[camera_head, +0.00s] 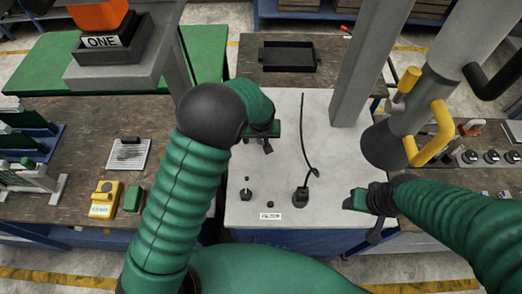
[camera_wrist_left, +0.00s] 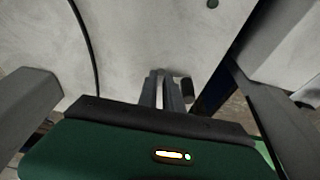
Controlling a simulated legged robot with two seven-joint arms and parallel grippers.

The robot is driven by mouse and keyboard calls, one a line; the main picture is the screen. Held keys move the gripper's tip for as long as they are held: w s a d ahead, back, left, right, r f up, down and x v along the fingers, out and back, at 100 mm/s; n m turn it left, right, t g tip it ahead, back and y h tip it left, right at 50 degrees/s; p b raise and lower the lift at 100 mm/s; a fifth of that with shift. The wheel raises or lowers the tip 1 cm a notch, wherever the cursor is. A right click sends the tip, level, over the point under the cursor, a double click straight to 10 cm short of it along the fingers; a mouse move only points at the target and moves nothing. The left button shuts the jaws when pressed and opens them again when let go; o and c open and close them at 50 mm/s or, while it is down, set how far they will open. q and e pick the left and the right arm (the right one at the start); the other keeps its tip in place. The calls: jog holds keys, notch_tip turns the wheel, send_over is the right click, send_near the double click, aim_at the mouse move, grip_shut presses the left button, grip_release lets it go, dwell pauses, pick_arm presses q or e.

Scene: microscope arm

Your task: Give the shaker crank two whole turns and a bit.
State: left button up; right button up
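My left gripper (camera_head: 267,149) hangs over the pale bench top, with its dark fingers pointing down. In the left wrist view its two fingers (camera_wrist_left: 164,92) stand close together, and I cannot make out anything between them. A small dark cylinder (camera_wrist_left: 187,90) shows just right of the fingertips; it may be the crank's knob, but I cannot tell, nor whether they touch. No shaker crank can be clearly picked out in the head view, where my left arm and hand cover part of the bench. My right gripper (camera_head: 366,212) is over the bench's right edge; its finger gap is unclear.
A black socket-like part (camera_head: 301,196) with a thin cable and a small black knob (camera_head: 246,194) stand near the FILTER label (camera_head: 270,216). A black tray (camera_head: 288,56) lies behind. A grey column (camera_head: 369,62) and a cylinder with yellow handles (camera_head: 432,135) stand at right.

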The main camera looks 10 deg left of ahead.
pick_arm(q)
jog(key=o, duration=0.7)
jog(key=shift+c, duration=0.2)
notch_tip(320, 180, up, 8)
jog(key=p, duration=0.5)
jog(key=shift+p, duration=0.4)
